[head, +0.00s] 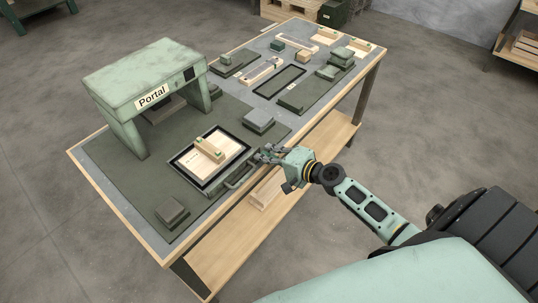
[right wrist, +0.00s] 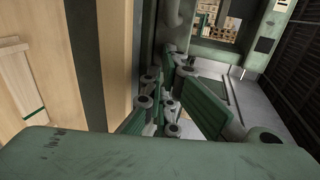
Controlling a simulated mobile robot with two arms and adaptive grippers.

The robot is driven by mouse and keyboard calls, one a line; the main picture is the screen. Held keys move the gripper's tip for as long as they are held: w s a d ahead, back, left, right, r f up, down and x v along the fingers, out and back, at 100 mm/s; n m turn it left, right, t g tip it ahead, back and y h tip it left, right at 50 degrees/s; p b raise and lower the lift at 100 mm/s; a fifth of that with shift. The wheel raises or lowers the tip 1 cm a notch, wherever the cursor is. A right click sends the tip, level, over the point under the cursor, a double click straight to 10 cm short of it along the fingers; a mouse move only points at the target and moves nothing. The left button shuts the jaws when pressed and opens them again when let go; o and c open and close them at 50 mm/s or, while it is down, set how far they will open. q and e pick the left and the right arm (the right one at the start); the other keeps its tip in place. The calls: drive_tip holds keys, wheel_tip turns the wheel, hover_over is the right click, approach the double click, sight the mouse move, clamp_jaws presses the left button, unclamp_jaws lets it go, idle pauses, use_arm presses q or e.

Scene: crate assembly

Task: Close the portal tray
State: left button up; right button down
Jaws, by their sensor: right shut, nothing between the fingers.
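The portal (head: 148,80) is a pale green arch with a "Portal" label, standing at the left end of the table. The tray (head: 203,187) has a dark rim and lies pulled out in front of it, with a dark handle bar (head: 238,177) along its near side. A pale board with a wooden block (head: 209,149) lies inside. My right gripper (head: 264,155) is shut and empty at the tray's near right corner; contact cannot be told. My left gripper is not in view.
Grey-green blocks (head: 258,119) and (head: 172,211) flank the tray on the dark mat. Frames, wooden parts and stacked blocks fill the far end of the table (head: 245,50). A lower wooden shelf (head: 225,255) runs underneath.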

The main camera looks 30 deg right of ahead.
sight(230, 131)
drive_tip(key=w+a+b, duration=0.1)
drive_tip(key=w+a, duration=0.1)
drive_tip(key=w, duration=0.3)
drive_tip(key=w+a+b, duration=0.1)
drive_tip(key=w, duration=0.4)
drive_tip(key=w+a+b, duration=0.1)
drive_tip(key=w+a, duration=0.1)
drive_tip(key=w, duration=0.3)
drive_tip(key=shift+w+a+b, duration=0.25)
drive_tip(key=shift+a+b, duration=0.05)
drive_tip(key=shift+s, duration=0.1)
